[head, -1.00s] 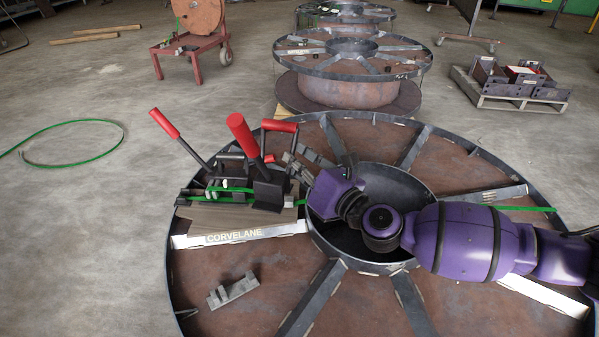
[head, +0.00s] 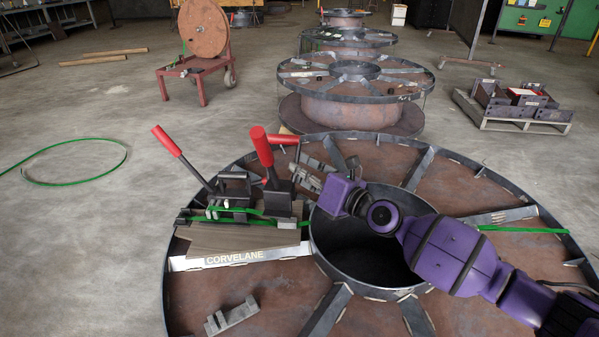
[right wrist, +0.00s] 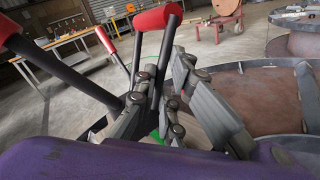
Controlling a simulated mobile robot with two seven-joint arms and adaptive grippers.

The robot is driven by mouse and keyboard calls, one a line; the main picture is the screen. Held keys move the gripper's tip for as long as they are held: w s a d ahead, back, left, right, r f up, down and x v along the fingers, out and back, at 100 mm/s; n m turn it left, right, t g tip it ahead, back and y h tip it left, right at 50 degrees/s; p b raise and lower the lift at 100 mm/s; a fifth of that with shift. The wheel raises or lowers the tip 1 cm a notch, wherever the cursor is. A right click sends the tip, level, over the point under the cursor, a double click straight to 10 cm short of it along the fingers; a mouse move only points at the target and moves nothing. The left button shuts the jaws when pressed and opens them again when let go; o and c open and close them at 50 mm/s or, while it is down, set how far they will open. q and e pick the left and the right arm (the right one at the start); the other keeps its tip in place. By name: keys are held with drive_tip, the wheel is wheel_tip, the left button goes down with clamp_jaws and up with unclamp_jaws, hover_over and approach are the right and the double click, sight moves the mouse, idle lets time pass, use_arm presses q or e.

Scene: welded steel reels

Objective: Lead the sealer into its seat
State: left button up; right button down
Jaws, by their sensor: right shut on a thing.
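The sealer (head: 278,202) is a black tool with two red-gripped handles, standing near the left of the big reel's hub over a grey-brown block (head: 218,240). Its upright red handle (head: 262,147) leans slightly left. My right gripper (head: 308,176) is shut on the sealer's other handle (head: 284,139), at its dark bar; in the right wrist view the fingers (right wrist: 172,105) close around dark bars below a red grip (right wrist: 158,17). Another black tool (head: 230,193) with one red handle sits just left on the green strap (head: 250,212). The sealer's seat is hard to make out. My left gripper is out of view.
The large spoked reel (head: 560,215) has a raised rim and an open hub (head: 345,245). A white CORVELANE plate (head: 235,259) and a loose grey bracket (head: 232,315) lie on its left side. More reels stand behind.

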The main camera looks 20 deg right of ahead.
drive_tip(key=shift+n+g+y, duration=0.3)
drive_tip(key=shift+n+y, duration=0.2)
drive_tip(key=shift+y, duration=0.3)
drive_tip(key=w, duration=0.1)
drive_tip(key=w+d+f+b, duration=0.1)
drive_tip(key=w, duration=0.1)
drive_tip(key=w+d+f, duration=0.1)
drive_tip(key=w, duration=0.1)
drive_tip(key=shift+d+b, duration=0.25)
drive_tip(key=shift+b, duration=0.05)
drive_tip(key=shift+f, duration=0.1)
wheel_tip(320, 180, down, 7)
drive_tip(key=shift+s, duration=0.15)
idle(0.4)
drive_tip(key=shift+d+f+y, duration=0.1)
drive_tip(key=shift+f+y, duration=0.2)
drive_tip(key=shift+f, duration=1.05)
idle(1.9)
idle(0.3)
drive_tip(key=c, duration=2)
unclamp_jaws()
drive_tip(key=shift+f, duration=0.1)
